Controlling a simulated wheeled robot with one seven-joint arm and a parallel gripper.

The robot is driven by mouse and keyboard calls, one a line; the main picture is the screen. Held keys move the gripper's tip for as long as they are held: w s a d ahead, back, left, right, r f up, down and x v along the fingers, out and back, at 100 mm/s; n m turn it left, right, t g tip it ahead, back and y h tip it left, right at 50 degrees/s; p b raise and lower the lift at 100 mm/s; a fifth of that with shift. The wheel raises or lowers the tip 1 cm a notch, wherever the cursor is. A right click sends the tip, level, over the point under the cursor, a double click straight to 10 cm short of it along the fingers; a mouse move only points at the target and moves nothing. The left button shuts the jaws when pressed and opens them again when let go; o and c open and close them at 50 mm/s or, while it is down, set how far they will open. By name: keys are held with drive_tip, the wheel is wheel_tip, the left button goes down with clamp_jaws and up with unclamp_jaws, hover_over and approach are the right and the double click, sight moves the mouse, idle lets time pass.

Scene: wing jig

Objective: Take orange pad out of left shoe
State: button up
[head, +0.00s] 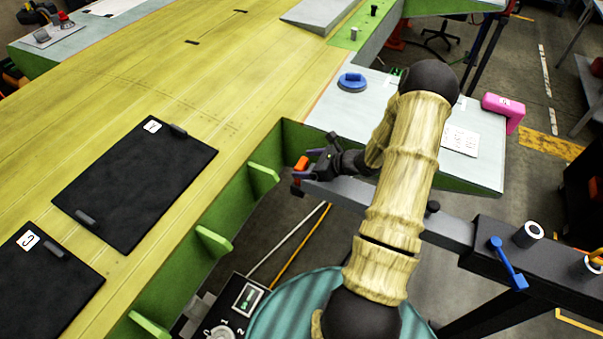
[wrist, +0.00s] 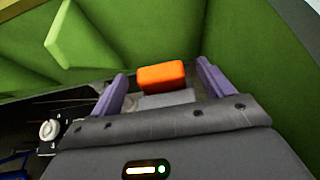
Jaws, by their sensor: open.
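The orange pad (wrist: 162,77) is a small block seen ahead of my gripper in the wrist view, lying between the lines of the two fingers. In the head view the orange pad (head: 301,163) shows at the left end of the grey beam. My gripper (head: 308,164) is open, its purple fingers on either side of the pad with gaps visible in the wrist view. A grey piece (wrist: 167,99) is seen below the pad, perhaps the left shoe; its edges are mostly hidden by my gripper. I cannot tell whether the fingers touch the pad.
The green ribbed wing edge (head: 235,205) runs close to my gripper on the left. The grey beam (head: 450,228) extends right, with a blue-handled clamp (head: 508,262). Black mats (head: 135,183) lie on the yellow-green wing skin. A blue round tool (head: 352,82) sits on the grey table behind.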

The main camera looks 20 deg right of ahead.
drive_tip(key=c, duration=1.4)
drive_tip(key=shift+o, duration=0.2)
drive_tip(key=shift+r, duration=0.1)
wheel_tip(320, 180, up, 10)
drive_tip(key=b, duration=0.2)
